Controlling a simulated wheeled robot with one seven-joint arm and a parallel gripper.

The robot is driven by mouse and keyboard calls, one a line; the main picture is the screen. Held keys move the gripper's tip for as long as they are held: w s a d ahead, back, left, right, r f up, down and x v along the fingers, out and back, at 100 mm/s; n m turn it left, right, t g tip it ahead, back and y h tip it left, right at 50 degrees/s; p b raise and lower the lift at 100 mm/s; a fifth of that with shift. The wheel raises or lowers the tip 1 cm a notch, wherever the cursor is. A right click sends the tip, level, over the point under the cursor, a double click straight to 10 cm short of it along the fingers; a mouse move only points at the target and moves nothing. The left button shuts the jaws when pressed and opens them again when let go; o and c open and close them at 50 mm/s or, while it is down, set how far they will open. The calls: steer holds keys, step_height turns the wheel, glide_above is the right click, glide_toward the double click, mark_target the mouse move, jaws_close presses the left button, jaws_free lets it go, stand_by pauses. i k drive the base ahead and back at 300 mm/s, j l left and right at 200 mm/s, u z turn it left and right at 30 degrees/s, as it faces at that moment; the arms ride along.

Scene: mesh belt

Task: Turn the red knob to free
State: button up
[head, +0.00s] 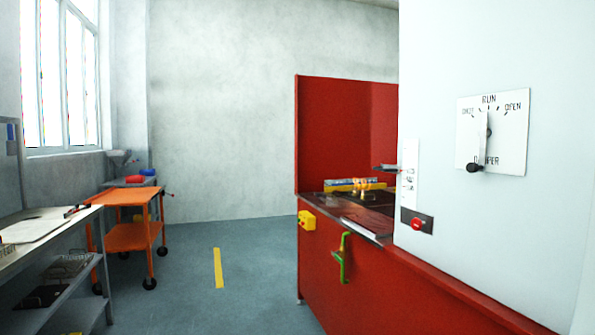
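A small round red knob (417,224) sits on a dark plate (404,217) low on the white cabinet wall, near its left edge. Its pointer and any markings on the plate are too small to read, so I cannot tell its setting. My gripper is not in the head view.
A red machine (345,270) with a green handle (344,258) and yellow box (307,220) stands below. An orange cart (130,236) and shelf bench (55,270) are left; the floor between is clear.

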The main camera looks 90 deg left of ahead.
mark_target(416, 224)
steer(key=u, duration=1.85)
steer(key=i+j+z, duration=0.1)
steer(key=z, duration=0.35)
steer(key=i+j+z, duration=0.15)
steer(key=z, duration=0.25)
steer(key=i+j+z, duration=0.1)
steer(key=j+z, duration=0.2)
steer(key=z, duration=0.15)
